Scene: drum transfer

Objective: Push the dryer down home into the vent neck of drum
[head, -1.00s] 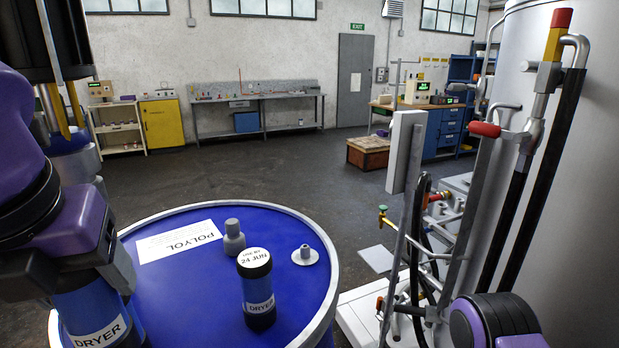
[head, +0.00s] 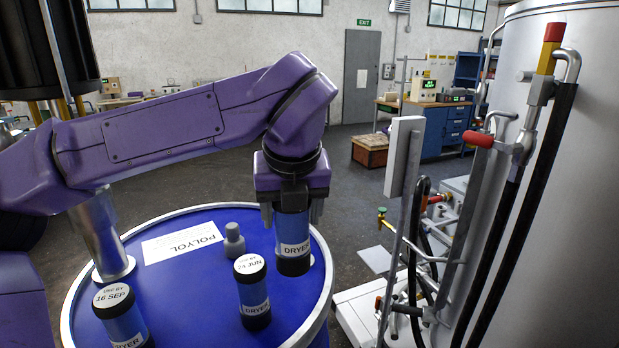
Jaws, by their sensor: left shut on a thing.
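My left gripper (head: 291,205) is shut on a blue dryer (head: 292,243) with a dark base and a white DRYER label. It holds the dryer roughly upright at the right side of the blue drum's top (head: 195,290). The dryer covers the vent neck; only a sliver of pale flange (head: 314,262) shows beside the dryer's base. I cannot tell how far down on the neck the dryer sits. My right gripper is not in view.
Two more dryers stand on the drum, one marked 24 JUN (head: 252,292) and one marked 16 SEP (head: 122,318). A grey capped fitting (head: 234,243) and a POLYOL label (head: 182,243) are near the middle. A metal tube (head: 97,235) stands at the left. Valves and hoses are on the right.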

